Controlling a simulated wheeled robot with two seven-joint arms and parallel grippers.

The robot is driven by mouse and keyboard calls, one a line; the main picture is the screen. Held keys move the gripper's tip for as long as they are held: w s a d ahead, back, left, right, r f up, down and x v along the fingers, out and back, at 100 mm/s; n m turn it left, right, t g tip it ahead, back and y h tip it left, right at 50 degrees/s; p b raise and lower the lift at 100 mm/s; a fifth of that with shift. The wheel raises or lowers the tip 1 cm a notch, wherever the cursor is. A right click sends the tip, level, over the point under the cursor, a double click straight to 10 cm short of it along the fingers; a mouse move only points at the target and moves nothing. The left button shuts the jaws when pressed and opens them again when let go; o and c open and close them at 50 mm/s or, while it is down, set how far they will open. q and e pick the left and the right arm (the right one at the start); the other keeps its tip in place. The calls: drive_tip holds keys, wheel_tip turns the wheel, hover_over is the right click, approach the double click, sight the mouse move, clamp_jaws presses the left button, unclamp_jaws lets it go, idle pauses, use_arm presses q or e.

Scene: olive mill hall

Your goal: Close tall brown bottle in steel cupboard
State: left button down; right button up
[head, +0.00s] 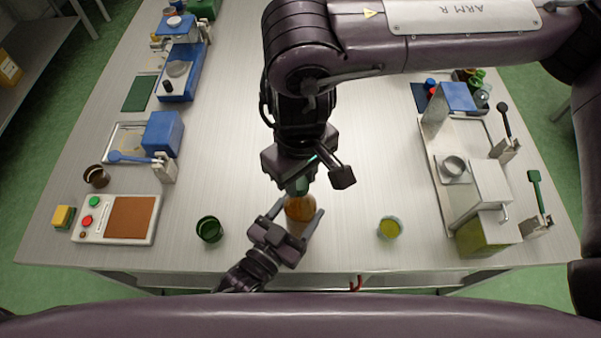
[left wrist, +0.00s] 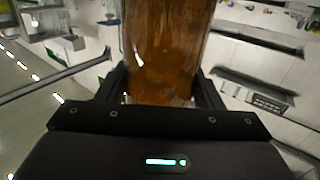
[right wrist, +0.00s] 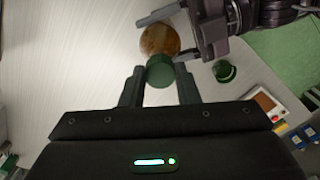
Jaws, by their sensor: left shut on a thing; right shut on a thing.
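The tall brown bottle (head: 299,207) stands near the front middle of the table. My left gripper (head: 297,216) is shut on its body from the front, and the brown glass also fills the space between the fingers in the left wrist view (left wrist: 165,50). My right gripper (head: 308,178) is above the bottle and shut on a dark green cap (right wrist: 160,72). The cap is over the bottle's top; whether it is seated on the neck I cannot tell. My right arm and gripper hide part of the bottle's top in the head view.
A dark green cup (head: 209,229) stands left of the bottle and a yellow-filled jar (head: 390,228) right of it. A control box (head: 117,219) is at the front left. A tray with a steel-coloured box (head: 478,192) is at the right. The table's middle is clear.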

drive_tip(key=m, duration=0.3)
drive_tip(key=o, duration=0.9)
drive_tip(key=shift+r, duration=0.1)
drive_tip(key=shift+r, duration=2.2)
drive_tip(key=shift+c, duration=0.2)
